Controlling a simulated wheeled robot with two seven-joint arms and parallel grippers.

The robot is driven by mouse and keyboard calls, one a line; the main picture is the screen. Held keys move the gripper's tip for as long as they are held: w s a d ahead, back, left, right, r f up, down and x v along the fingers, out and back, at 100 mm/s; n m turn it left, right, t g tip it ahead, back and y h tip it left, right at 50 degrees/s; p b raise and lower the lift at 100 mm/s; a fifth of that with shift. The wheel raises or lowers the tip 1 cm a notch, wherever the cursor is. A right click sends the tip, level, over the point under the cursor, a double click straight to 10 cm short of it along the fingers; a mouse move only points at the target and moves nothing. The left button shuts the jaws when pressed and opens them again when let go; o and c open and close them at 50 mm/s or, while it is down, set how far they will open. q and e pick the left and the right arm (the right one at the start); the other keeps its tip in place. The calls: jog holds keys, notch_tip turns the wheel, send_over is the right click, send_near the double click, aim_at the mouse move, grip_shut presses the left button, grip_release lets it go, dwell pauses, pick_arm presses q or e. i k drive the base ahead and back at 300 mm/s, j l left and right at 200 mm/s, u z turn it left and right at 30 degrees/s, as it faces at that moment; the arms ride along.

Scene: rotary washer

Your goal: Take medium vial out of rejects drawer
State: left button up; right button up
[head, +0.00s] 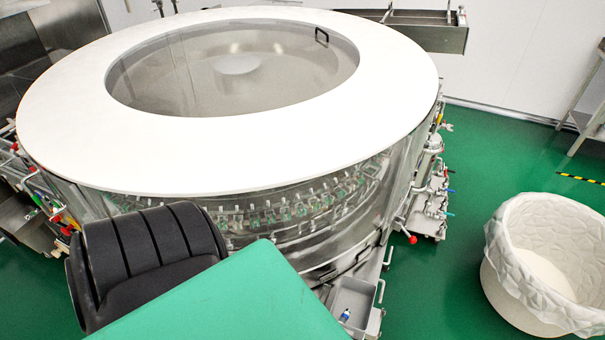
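A small grey open drawer (356,298) juts out at the front of the rotary washer (390,160), low down at the bottom middle of the head view. A small vial (345,315) lies inside it, near its lower left side. It looks clear with a dark or coloured end, but is too small to judge its size. Part of the drawer's near end is close to the picture's bottom edge. Neither of my grippers is in view.
A lined white bin (548,262) stands on the green floor (450,285) at the right, with free floor between it and the washer. Valves and handles (432,190) stick out from the washer's right side. A metal stand (590,110) is at the far right.

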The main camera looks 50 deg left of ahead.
aim_at(28, 217)
jog(key=u, duration=0.75)
